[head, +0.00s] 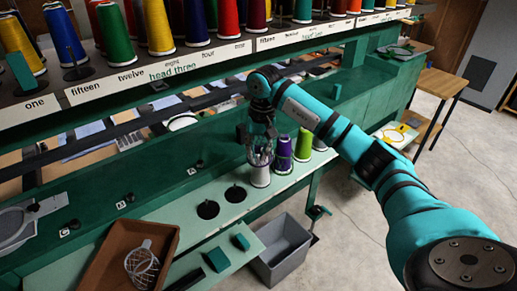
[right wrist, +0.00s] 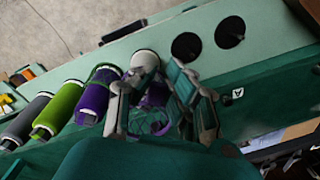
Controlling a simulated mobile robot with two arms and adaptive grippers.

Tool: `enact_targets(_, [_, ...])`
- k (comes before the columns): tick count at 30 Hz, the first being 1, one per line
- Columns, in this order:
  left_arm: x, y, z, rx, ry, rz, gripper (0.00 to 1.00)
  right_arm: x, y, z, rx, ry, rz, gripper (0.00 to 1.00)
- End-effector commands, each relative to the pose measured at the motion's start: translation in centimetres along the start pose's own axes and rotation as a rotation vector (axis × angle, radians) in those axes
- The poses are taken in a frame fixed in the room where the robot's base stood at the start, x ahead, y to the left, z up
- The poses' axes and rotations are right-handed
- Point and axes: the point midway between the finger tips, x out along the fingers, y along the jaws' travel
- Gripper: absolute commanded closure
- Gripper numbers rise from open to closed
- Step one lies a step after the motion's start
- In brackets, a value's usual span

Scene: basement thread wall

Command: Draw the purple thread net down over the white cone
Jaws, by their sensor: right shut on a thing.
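The white cone (head: 260,177) stands upright on the light green bench ledge, directly below my right gripper (head: 261,153). In the right wrist view the white cone (right wrist: 145,60) shows just beyond the fingers. My right gripper (right wrist: 160,105) is shut on the purple thread net (right wrist: 153,120), which shows as purple mesh between the fingers at the upper end of the white cone. I cannot tell whether the net reaches around the cone. In the head view the fingers hide most of the net. My left gripper is not in view.
A purple cone (head: 284,155), a green cone (head: 303,146) and a grey cone (right wrist: 27,117) stand close beside the white one. Two empty dark holders (head: 208,209) are to its left. A brown tray (head: 107,258) holds a white net. A grey bin (head: 281,250) stands below the ledge.

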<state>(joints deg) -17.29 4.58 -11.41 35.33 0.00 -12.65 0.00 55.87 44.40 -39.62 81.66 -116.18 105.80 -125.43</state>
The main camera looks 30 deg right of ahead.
Motion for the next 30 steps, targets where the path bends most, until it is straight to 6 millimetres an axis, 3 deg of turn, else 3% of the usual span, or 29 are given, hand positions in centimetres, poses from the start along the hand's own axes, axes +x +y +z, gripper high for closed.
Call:
enact_targets(18, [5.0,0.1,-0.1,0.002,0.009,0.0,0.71,6.6,0.5,0.0,0.0,0.0,0.002,1.0])
enact_targets(30, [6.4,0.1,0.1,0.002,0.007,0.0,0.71,8.5,0.6,0.0,-0.001,-0.001,0.001,1.0])
